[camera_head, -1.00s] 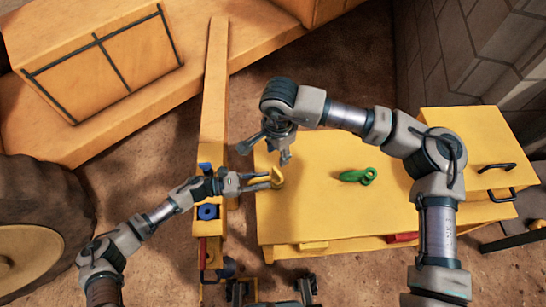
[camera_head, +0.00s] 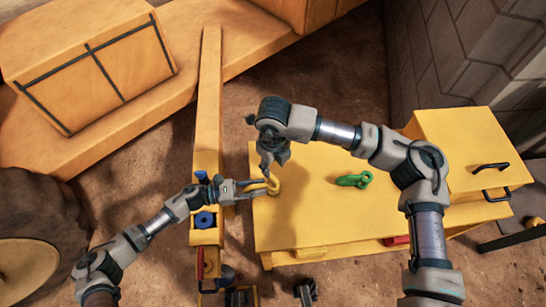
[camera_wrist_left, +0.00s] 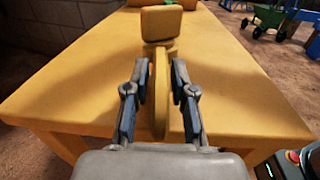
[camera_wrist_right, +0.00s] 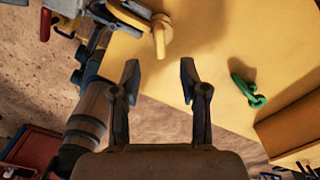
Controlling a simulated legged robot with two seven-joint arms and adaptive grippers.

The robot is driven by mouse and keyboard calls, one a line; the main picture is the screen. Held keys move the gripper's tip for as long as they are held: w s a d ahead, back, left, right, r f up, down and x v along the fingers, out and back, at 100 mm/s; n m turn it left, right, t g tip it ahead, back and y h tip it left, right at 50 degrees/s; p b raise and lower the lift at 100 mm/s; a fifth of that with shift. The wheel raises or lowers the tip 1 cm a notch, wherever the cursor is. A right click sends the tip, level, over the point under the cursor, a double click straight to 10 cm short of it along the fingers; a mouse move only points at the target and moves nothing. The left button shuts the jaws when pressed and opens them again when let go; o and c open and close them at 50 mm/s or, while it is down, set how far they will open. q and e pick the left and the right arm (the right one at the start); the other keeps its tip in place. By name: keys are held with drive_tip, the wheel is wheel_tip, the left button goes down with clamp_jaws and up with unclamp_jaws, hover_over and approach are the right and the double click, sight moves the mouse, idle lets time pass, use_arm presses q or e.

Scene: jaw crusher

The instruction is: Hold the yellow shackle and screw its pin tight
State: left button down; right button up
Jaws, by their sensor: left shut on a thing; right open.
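The yellow shackle (camera_head: 274,187) is at the left edge of the yellow table, held by my left gripper (camera_head: 256,190), which reaches in from the left. In the left wrist view the shackle (camera_wrist_left: 161,85) sits between the two fingers (camera_wrist_left: 160,75), with a yellow block-like part (camera_wrist_left: 161,22) beyond it. My right gripper (camera_head: 271,166) points down just above the shackle. In the right wrist view its fingers (camera_wrist_right: 160,78) are apart and empty, and the shackle (camera_wrist_right: 160,36) shows just beyond them. I cannot make out the pin's thread or how far it is in.
The yellow table (camera_head: 320,215) has a green shackle (camera_head: 353,181) lying to the right. A yellow cabinet (camera_head: 460,150) with dark handles stands at the table's right end. A yellow beam (camera_head: 207,110) with a blue round part (camera_head: 205,219) runs along the left. The table's middle is mostly clear.

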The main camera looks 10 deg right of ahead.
sight(273, 178)
wheel_tip(273, 178, down, 9)
drive_tip(key=shift+r, duration=0.1)
idle(0.3)
clamp_jaws()
